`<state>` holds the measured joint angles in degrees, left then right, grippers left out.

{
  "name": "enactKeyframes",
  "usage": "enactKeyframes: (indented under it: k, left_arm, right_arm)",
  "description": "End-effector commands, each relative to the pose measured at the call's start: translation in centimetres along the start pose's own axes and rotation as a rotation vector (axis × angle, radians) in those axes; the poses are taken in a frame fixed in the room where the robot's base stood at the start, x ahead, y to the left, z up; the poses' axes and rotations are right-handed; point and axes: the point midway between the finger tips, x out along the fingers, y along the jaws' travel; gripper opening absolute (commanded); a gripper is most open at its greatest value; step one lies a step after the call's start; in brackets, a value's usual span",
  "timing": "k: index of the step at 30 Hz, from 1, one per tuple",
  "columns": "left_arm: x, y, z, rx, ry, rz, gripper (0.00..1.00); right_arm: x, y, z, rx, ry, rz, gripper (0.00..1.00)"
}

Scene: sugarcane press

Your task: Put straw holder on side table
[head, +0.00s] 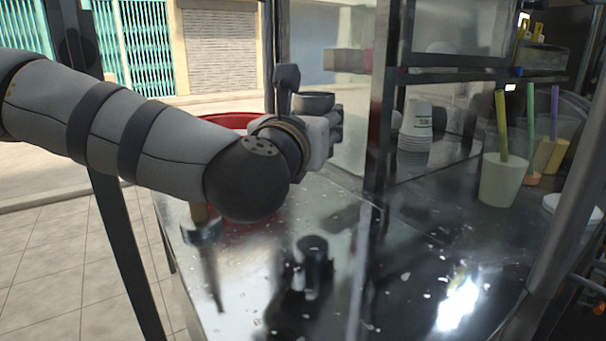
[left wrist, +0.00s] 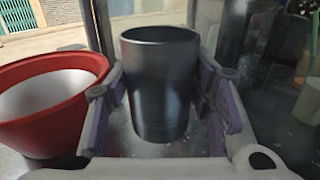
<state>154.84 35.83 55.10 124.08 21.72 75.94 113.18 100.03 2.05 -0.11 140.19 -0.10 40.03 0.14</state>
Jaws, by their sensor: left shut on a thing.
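A dark metallic, open-topped cup, which I take as the straw holder (left wrist: 160,85), stands upright between the fingers of my left gripper (left wrist: 165,90). The gripper is shut on it, with one finger at each side. No straws show above its rim. In the head view its dark rim (head: 314,101) shows just beyond my left wrist, and the gripper (head: 322,138) is partly hidden by my arm. A shiny steel table (head: 255,265) lies below; I cannot tell if it is the side table. My right gripper is not in view.
A red basin (left wrist: 50,105) is close left of the gripper, partly behind my arm in the head view. A glass-sided case (head: 455,45), stacked white cups (head: 415,130) and a pale container (head: 500,180) are to the right. The steel table's front is clear but for small scraps.

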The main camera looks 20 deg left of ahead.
Motion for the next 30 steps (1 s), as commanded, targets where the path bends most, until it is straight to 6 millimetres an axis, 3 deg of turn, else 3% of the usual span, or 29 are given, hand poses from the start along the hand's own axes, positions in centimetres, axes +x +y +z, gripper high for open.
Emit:
enactKeyframes:
  k: [1, 3, 10, 14, 27, 28, 30]
  left_arm:
    - [0.8, 0.4, -1.8, 0.001, 0.009, -0.002, 0.07]
    - [1.8, 1.0, -3.2, 0.001, 0.007, -0.001, 0.07]
    - [3.8, 2.2, -5.8, 0.002, 0.005, -0.002, 0.07]
    - [3.6, 2.1, -8.0, 0.004, 0.003, -0.006, 0.07]
    - [3.6, 2.1, -9.0, 0.000, 0.001, -0.005, 0.07]
    - [3.6, 2.1, -8.9, 0.001, 0.002, -0.005, 0.55]
    - [3.6, 2.1, -8.9, 0.001, 0.002, -0.005, 0.69]
  right_arm:
    - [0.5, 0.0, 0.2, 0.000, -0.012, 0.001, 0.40]
    - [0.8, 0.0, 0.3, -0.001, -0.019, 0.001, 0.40]
    - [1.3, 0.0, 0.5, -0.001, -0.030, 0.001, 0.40]
    - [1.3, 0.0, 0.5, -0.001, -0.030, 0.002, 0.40]
    - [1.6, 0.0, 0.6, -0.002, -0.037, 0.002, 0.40]
    - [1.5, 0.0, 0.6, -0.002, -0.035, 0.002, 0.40]
    - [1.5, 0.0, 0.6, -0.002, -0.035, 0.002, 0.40]
